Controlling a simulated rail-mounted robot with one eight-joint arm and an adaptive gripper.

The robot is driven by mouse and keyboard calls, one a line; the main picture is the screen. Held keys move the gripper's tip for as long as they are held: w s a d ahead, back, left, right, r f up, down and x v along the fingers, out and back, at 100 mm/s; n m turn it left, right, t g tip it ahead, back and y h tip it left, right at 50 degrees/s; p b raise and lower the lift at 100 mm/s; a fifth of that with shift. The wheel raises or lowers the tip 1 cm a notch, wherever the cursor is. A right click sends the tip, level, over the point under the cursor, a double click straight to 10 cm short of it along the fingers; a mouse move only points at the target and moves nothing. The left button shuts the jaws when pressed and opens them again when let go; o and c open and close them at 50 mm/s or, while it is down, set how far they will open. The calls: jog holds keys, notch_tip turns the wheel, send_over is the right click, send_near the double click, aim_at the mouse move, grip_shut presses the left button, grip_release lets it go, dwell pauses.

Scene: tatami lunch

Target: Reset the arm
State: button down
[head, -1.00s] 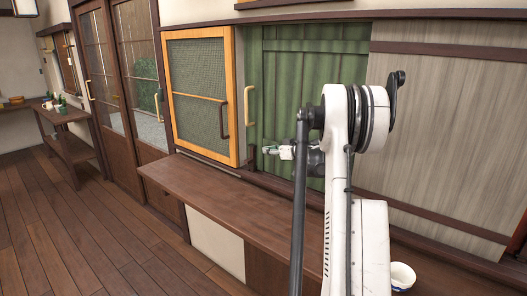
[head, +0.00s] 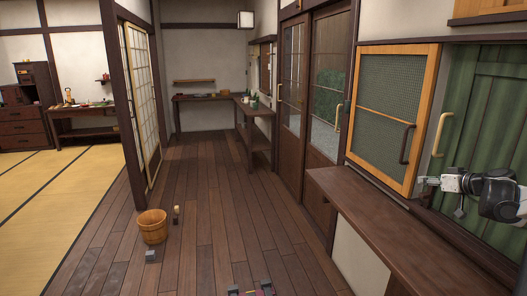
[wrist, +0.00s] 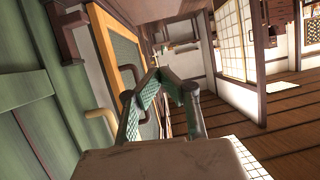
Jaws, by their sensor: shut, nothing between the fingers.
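My gripper (head: 426,182) is at the right of the head view, at the end of my arm that comes in from the right edge. It is shut and empty, held above the brown counter (head: 400,222) and in front of the green panel (head: 487,125). In the wrist view, the green-padded fingers of my gripper (wrist: 162,76) come together at their tips with nothing between them. Most of my arm is out of the head view.
A wood-framed mesh door (head: 385,110) with a dark handle and a yellow handle (head: 442,134) are close to my gripper. The wooden floor (head: 215,185) is largely clear.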

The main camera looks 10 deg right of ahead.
jog(key=s+a+r+g, duration=0.2)
jog(key=s+a, duration=0.2)
jog(key=a, duration=0.6)
jog(key=s+a+r+g, duration=0.1)
jog(key=s+a, duration=0.2)
jog(key=a, duration=0.8)
jog(key=s+a+r+g, duration=0.2)
jog(key=s+a, duration=0.2)
jog(key=a, duration=0.6)
jog(key=s+a+f, duration=0.2)
jog(key=s+a, duration=0.2)
jog(key=s, duration=0.4)
jog(key=s+a+f+h, duration=0.1)
jog(key=s+a+f, duration=0.2)
jog(key=s+a, duration=0.2)
jog(key=s+a+f+m+g+h, duration=0.1)
jog(key=s+a+f, duration=0.2)
jog(key=s, duration=0.8)
jog(key=shift+a, duration=1.1)
